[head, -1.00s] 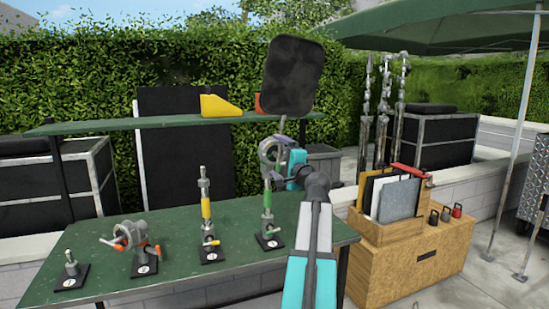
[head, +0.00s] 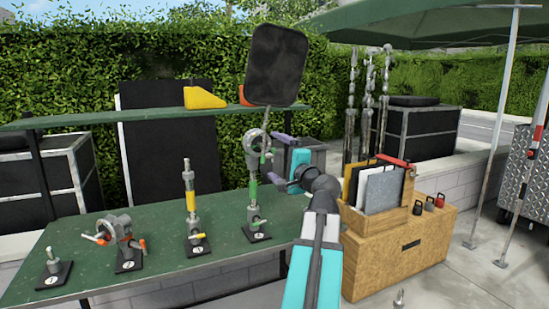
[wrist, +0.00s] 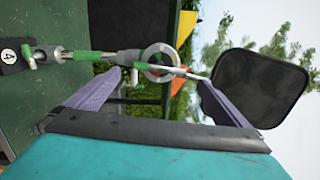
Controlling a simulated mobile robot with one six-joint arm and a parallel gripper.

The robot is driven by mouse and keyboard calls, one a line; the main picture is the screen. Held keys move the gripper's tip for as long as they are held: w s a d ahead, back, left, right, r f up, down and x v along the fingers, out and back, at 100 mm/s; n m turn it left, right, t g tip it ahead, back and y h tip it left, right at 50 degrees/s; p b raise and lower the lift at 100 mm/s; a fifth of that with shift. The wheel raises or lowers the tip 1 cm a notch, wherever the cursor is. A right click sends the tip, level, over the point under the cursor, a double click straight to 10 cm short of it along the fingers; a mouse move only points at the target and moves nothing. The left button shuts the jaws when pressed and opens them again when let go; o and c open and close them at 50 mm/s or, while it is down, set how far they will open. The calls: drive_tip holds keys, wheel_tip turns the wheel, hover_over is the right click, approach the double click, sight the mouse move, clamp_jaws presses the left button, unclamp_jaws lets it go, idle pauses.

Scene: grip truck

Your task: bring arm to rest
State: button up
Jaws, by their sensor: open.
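My gripper (head: 259,158) is teal with purple fingers. It is open and empty, just right of the stand with green bands. In the wrist view my spread fingers (wrist: 160,80) point toward the stand's round grip head (wrist: 160,62), with nothing held between them. A black flag panel (head: 277,65) on a thin rod stands up from the grip head (head: 257,148) of the green-banded stand (head: 254,200). The flag also shows in the wrist view (wrist: 255,88), where the picture is turned sideways.
The green table (head: 160,275) bears several stands on black bases. A green shelf (head: 150,116) with a yellow wedge (head: 205,97) runs behind. A wooden crate (head: 400,260) with panels is at right. Paved floor (head: 450,280) is open at far right.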

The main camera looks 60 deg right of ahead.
idle(0.6)
drive_tip(key=w+a+f+n+g+y, duration=0.2)
drive_tip(key=w+a+f+n+y, duration=0.2)
drive_tip(key=w+a+f, duration=0.65)
drive_tip(key=w+a+f+n+g+y, duration=0.1)
drive_tip(key=w+a+f+n+y, duration=0.3)
drive_tip(key=w+a+f, duration=0.7)
drive_tip(key=w+a+f+n+g+y, duration=0.2)
drive_tip(key=w+a+f+n+g, duration=0.15)
drive_tip(key=a+f, duration=0.9)
drive_tip(key=w+a+f+n+g+y, duration=0.25)
drive_tip(key=a+f+n, duration=0.25)
drive_tip(key=a+f, duration=0.75)
drive_tip(key=s+a+f+n+g+h, duration=0.1)
drive_tip(key=s+a+f+n+g, duration=0.4)
drive_tip(key=a+f, duration=0.45)
drive_tip(key=s+a+f+n+g+h, duration=0.2)
drive_tip(key=s+a+f+n, duration=0.2)
drive_tip(key=s+a+f, duration=0.55)
drive_tip(key=s+d+f+g, duration=0.2)
drive_tip(key=s+f+g, duration=0.3)
drive_tip(key=s+f, duration=1.4)
drive_tip(key=s, duration=0.3)
drive_tip(key=shift+s, duration=0.2)
